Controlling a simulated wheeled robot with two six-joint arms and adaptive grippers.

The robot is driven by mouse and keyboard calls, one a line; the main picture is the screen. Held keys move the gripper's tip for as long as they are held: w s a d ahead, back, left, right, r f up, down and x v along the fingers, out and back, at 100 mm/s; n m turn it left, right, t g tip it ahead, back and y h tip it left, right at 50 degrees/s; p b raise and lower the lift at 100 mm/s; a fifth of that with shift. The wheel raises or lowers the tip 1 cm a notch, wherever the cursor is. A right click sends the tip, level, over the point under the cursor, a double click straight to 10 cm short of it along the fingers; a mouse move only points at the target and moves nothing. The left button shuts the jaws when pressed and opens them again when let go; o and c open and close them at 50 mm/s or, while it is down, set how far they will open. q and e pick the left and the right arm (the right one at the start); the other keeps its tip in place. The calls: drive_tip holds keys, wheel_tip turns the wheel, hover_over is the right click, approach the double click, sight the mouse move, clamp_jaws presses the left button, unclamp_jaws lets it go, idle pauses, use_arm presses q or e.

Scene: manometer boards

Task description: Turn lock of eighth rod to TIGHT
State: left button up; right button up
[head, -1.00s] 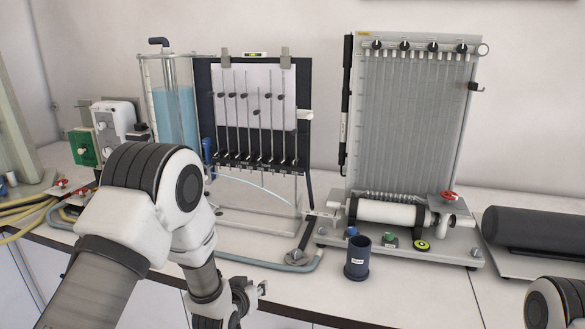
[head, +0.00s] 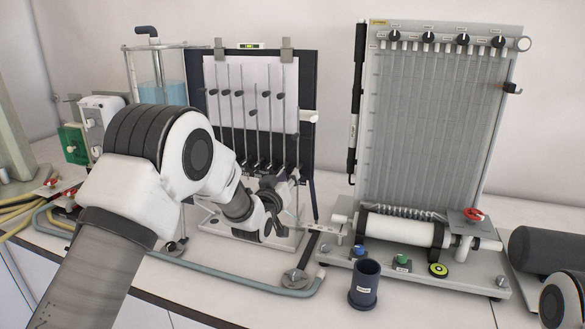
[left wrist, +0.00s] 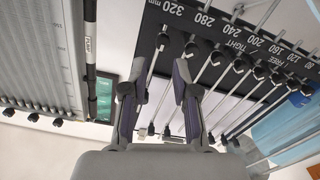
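The dark manometer board (head: 306,120) carries a row of thin upright rods with dark tops. In the left wrist view the board is tilted and shows several dark rod locks along a scale strip (left wrist: 225,28) with TIGHT and FREE printed on it. The end lock (left wrist: 162,41) near the 320 mm mark is closest to my left gripper (left wrist: 157,80). That gripper is open, its fingers apart, with the end rod seen between them; I see no contact. In the head view my left gripper (head: 277,196) covers the board's lower right. My right gripper is out of view.
A blue-water tank (head: 160,72) stands left of the board. A grey tube panel (head: 428,120) with a white cylinder and red valve (head: 473,214) stands to the right.

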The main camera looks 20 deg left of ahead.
use_arm(q)
drive_tip(key=w, duration=0.2)
drive_tip(key=w+f, duration=0.1)
drive_tip(key=w, duration=0.1)
drive_tip(key=shift+w+p, duration=0.3)
drive_tip(key=shift+w, duration=0.05)
drive_tip(key=shift+s+d+r, duration=0.1)
drive_tip(key=shift+s, duration=0.15)
drive_tip(key=c, duration=0.3)
drive_tip(key=shift+s, duration=0.1)
clamp_jaws()
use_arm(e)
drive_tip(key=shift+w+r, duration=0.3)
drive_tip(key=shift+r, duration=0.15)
